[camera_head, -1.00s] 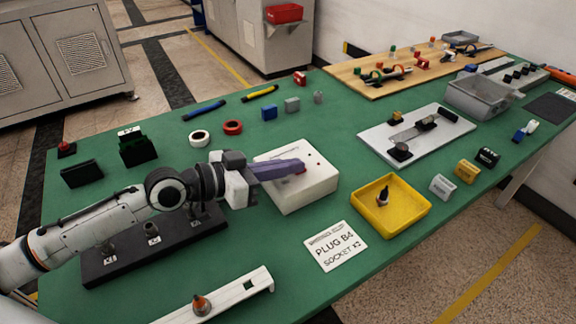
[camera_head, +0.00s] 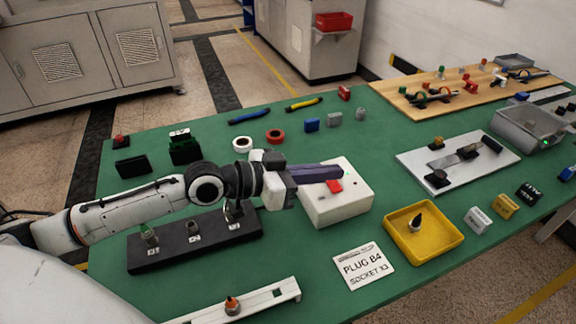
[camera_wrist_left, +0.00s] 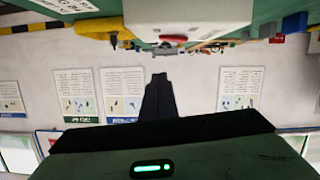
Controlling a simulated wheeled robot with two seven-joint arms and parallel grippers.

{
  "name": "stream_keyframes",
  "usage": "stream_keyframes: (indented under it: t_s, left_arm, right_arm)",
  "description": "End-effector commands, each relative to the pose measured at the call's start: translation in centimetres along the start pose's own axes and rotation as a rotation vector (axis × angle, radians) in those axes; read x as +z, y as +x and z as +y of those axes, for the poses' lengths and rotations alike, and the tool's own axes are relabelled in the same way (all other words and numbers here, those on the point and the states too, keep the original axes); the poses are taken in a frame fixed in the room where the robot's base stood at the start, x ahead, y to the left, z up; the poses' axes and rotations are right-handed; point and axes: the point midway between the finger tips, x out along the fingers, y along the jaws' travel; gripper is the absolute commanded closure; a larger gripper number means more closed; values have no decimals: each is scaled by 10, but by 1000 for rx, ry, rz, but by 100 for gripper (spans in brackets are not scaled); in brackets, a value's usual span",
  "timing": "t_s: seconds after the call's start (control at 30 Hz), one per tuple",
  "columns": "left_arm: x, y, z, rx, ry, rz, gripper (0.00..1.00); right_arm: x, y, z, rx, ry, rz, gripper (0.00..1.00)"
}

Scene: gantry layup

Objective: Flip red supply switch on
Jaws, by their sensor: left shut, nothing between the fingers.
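The red switch (camera_head: 334,186) sits on top of the white box (camera_head: 338,208) in the middle of the green table. My left gripper (camera_head: 341,172) is shut and empty, its purple-grey fingers reaching across the box just behind the switch in the head view. Contact between fingers and switch cannot be told. In the left wrist view the shut fingers (camera_wrist_left: 158,95) point toward the white box (camera_wrist_left: 187,14), with the red switch (camera_wrist_left: 174,38) apart from their tips in the picture. The lever position is too small to read. My right gripper is not in view.
A black stand (camera_head: 165,256) with several connectors lies under my left arm. A yellow tray (camera_head: 448,243) and a sign (camera_head: 364,265) stand near the box. A grey box (camera_head: 528,128) at the right shows a green light (camera_head: 545,143). Tape rolls (camera_head: 242,144) lie behind.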

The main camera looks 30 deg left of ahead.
Motion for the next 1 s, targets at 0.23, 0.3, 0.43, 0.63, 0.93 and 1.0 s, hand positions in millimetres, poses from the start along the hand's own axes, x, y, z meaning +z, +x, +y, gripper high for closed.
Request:
stream_keyframes:
  t_s: [0.23,0.3,0.43,0.63,0.93,1.0]
  left_arm:
    - [10,-49,1,-2,4,-15,100]
    - [9,-60,1,-3,5,-13,100]
    - [7,-76,3,-3,2,-14,100]
    - [6,-89,4,-3,2,-9,100]
    - [5,-93,4,0,1,-5,100]
    - [5,-93,4,0,1,-5,100]
  right_arm:
    - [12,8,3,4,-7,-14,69]
    - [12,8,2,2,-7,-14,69]
    - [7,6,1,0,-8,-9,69]
    - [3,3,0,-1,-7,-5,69]
    - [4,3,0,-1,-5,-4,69]
    - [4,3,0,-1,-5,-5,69]
